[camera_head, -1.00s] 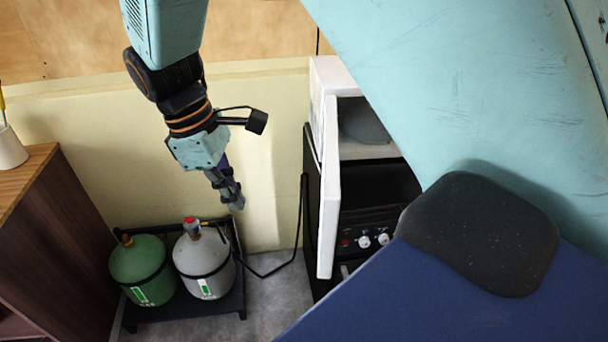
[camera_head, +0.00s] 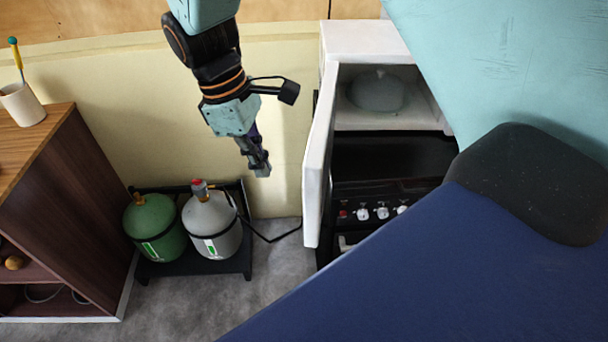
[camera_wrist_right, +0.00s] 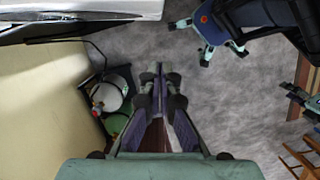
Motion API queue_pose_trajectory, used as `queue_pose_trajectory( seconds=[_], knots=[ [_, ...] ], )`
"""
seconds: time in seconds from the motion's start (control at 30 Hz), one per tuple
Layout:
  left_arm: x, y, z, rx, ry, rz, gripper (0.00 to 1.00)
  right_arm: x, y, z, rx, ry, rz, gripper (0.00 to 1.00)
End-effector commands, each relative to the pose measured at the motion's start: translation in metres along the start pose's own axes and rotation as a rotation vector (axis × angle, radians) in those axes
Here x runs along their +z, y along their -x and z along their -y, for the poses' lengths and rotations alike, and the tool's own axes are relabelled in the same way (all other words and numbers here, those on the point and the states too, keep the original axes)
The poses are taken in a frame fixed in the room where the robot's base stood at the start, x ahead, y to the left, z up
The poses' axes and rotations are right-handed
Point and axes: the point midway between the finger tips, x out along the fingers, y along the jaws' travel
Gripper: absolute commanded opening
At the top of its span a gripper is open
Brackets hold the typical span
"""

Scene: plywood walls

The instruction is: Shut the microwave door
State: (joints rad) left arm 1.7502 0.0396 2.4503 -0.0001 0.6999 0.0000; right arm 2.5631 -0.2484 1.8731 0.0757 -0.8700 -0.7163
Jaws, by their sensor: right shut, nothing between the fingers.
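The white microwave (camera_head: 368,40) stands at the centre right of the head view. Its door (camera_head: 319,155) is hinged on the left and stands wide open, seen almost edge-on. A grey domed cover (camera_head: 377,92) sits inside. My right gripper (camera_head: 262,170) is shut and empty. It points down and appears a short way left of the door, on its outer side, with a visible gap. The shut fingers also show in the right wrist view (camera_wrist_right: 161,77). A white edge fills that view's top left, probably the microwave or its door.
A black stove (camera_head: 385,165) with knobs is below the microwave. Green (camera_head: 153,228) and grey (camera_head: 212,226) gas cylinders stand on a black rack below my gripper. A wooden cabinet (camera_head: 75,200) with a cup (camera_head: 21,104) is at left. Grey floor (camera_head: 215,300) is clear in front.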

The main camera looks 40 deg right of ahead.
Motion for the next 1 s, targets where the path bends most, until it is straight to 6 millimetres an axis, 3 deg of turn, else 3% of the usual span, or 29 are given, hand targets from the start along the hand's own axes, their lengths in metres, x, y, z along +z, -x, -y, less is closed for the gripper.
queue_pose_trajectory(
  seconds=[0.43,0.7,1.0],
  knots=[
    [0.000,0.004,0.000,0.000,0.001,0.000,0.47,0.000,-0.085,0.002,-0.005,0.001,0.005,0.00],
    [0.000,0.011,0.000,0.000,0.000,0.000,0.47,0.034,-0.092,0.000,-0.002,0.000,0.001,0.00],
    [0.000,0.011,0.000,0.000,0.001,0.000,0.47,0.041,-0.095,0.000,-0.001,0.000,0.002,0.00]
  ],
)
